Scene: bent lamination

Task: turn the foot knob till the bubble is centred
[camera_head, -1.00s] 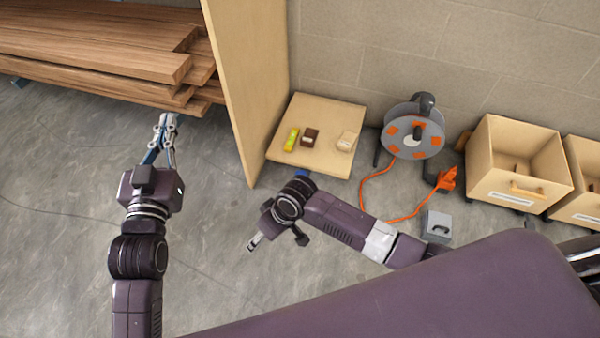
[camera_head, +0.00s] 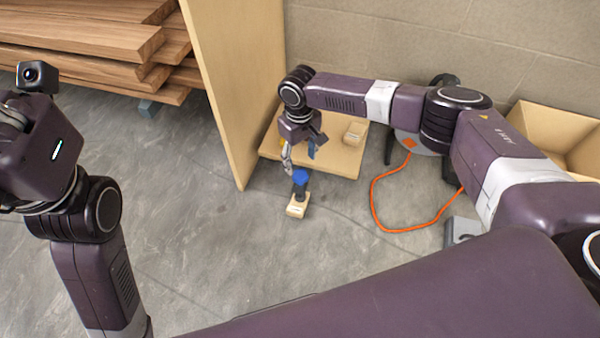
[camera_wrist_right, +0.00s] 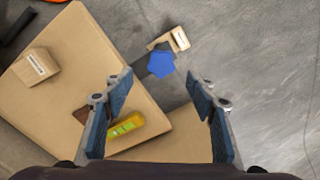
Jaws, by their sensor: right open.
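The blue foot knob (camera_head: 300,177) sits on a dark post above a small pale wooden block (camera_head: 297,208), at the near edge of the wooden board (camera_head: 340,167). In the right wrist view the knob (camera_wrist_right: 161,65) shows ahead of the fingertips, roughly between them. My right gripper (camera_head: 299,158) is open and empty, pointing down just above and beside the knob. The yellow-green level (camera_wrist_right: 126,126) lies on the board; its bubble is too small to read. In the head view the right gripper mostly hides the level. My left arm is at the left edge, fingers out of view.
A pale labelled block (camera_wrist_right: 36,67) and a dark brown block (camera_wrist_right: 82,115) are on the board. An upright wooden panel (camera_head: 225,80) stands left of it, beside stacked planks (camera_head: 90,40). An orange cable (camera_head: 374,205) lies right. Grey floor in front is clear.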

